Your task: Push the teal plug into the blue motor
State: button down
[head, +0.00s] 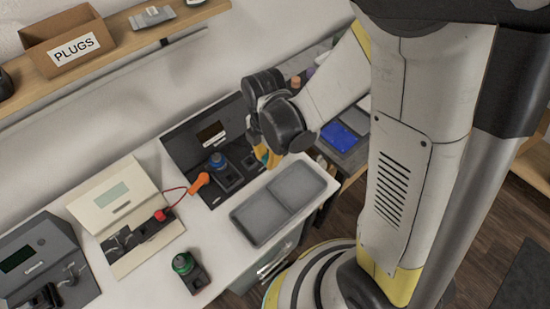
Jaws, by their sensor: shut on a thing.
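The blue motor (217,160) stands upright on a dark block in front of a dark grey device (212,136) at the middle of the white bench. My gripper (267,157), with yellow-orange fingers, hangs just right of the blue motor, above the right part of the dark panel, apart from the motor. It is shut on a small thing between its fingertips. The teal plug does not show clearly; the fingers and wrist hide most of what is held. The motor's socket is too small to tell.
A grey two-part tray (283,222) lies in front of my gripper. A cream device (125,210) with a red lead and orange plug (199,182) stands left. A green-topped motor (184,264) stands at the front. A blue panel (343,137) lies right. A PLUGS box (69,45) sits on the shelf.

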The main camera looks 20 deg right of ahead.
jog(key=b, duration=0.1)
send_over(230, 180)
jog(key=shift+s, duration=0.1)
dwell(0.8)
jog(key=shift+f, duration=0.15)
jog(key=shift+d+f+b, duration=0.1)
jog(key=shift+f+b, duration=3)
jog(key=shift+f, duration=0.25)
jog(key=shift+f+b, duration=1.65)
jog(key=shift+b, duration=0.05)
dwell(0.8)
jog(key=c, duration=1.3)
grip_release()
jog(key=shift+c, duration=0.2)
